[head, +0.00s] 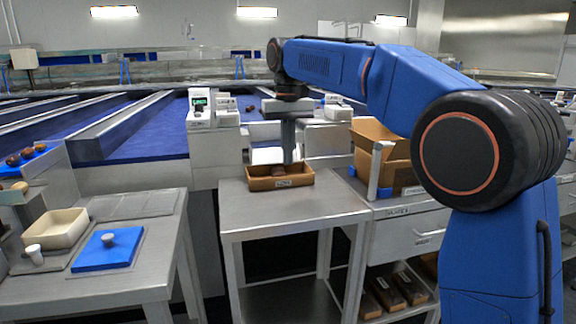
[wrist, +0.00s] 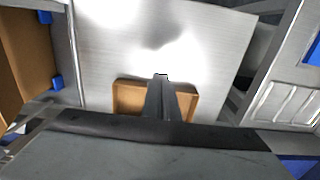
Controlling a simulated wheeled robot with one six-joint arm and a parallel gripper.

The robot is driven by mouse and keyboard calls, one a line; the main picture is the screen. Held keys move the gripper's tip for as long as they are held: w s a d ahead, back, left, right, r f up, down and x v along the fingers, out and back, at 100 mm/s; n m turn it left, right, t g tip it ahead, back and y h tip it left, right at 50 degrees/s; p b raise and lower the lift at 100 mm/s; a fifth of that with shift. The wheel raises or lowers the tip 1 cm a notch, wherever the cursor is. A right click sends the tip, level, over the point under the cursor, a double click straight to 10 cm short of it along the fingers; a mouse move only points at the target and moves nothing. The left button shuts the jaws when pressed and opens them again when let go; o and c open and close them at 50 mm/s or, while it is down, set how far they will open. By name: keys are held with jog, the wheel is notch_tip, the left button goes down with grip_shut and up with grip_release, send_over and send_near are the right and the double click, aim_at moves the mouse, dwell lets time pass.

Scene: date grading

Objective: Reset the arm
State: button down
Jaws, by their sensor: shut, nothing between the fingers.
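My blue arm reaches across the head view, and my gripper (head: 288,158) points straight down above a small brown box (head: 262,185) with a label on its front. The box stands at the back of a metal table (head: 285,212) and holds dark items. In the wrist view my gripper (wrist: 161,78) has its fingers shut together with nothing between them. The brown box (wrist: 128,98) is partly hidden behind the fingers there. I cannot tell exactly how high the fingertips are above the box.
A larger open cardboard box (head: 394,165) stands on the drawer cabinet right of the table. A display unit (head: 199,108) stands behind. At left, another table holds a cream tray (head: 58,228) and a blue board (head: 103,250) with a knob. The metal table's front is clear.

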jog(key=s+d+f+m+t, duration=0.1)
jog(key=s+d+f, duration=0.1)
jog(key=s+d, duration=0.7)
jog(key=s+d+f+m+t, duration=0.1)
jog(key=s+d+f, duration=0.1)
jog(key=s+d, duration=0.7)
jog(key=s+d+f+t, duration=0.1)
jog(key=s+d+f, duration=0.5)
jog(key=s+f, duration=0.3)
jog(key=s+d+f+m+t, duration=0.1)
jog(key=s+d+f, duration=0.5)
jog(key=s+f, duration=0.4)
jog(key=shift+d+t, duration=0.4)
